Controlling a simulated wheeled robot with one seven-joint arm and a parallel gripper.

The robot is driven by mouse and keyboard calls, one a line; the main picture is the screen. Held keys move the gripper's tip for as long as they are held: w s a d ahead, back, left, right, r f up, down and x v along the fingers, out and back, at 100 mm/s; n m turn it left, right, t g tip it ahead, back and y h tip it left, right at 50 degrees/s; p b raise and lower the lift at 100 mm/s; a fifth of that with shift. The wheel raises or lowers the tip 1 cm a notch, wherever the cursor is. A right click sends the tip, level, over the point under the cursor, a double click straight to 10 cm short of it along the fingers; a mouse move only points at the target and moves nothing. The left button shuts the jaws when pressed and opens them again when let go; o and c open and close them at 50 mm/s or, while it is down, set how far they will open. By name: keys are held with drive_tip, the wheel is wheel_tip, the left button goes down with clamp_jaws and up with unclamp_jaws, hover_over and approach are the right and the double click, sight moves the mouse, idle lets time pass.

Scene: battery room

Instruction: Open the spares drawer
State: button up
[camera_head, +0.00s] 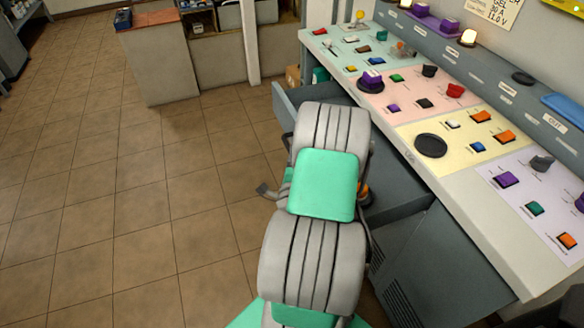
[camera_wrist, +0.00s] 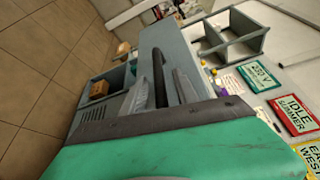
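In the head view a grey drawer (camera_head: 283,108) stands pulled out from under the bench. My arm covers most of its front and part of its inside. In the wrist view a grey panel (camera_wrist: 168,42) that looks like the drawer front lies just ahead, with a dark bar handle (camera_wrist: 158,72). My gripper (camera_wrist: 162,78) has one finger on each side of this handle. I cannot tell whether both fingers touch it.
The bench top (camera_head: 470,205) carries coloured mats with many small parts and a black disc (camera_head: 430,146). A low cabinet (camera_head: 157,60) stands at the back. A small brown box (camera_wrist: 99,89) shows left of the panel. The tiled floor (camera_head: 110,190) at left is clear.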

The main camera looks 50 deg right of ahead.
drive_tip(key=b+v, duration=0.2)
drive_tip(key=v, duration=0.4)
drive_tip(key=shift+s+a, duration=0.2)
drive_tip(key=shift+a, duration=0.05)
drive_tip(key=shift+w, duration=0.1)
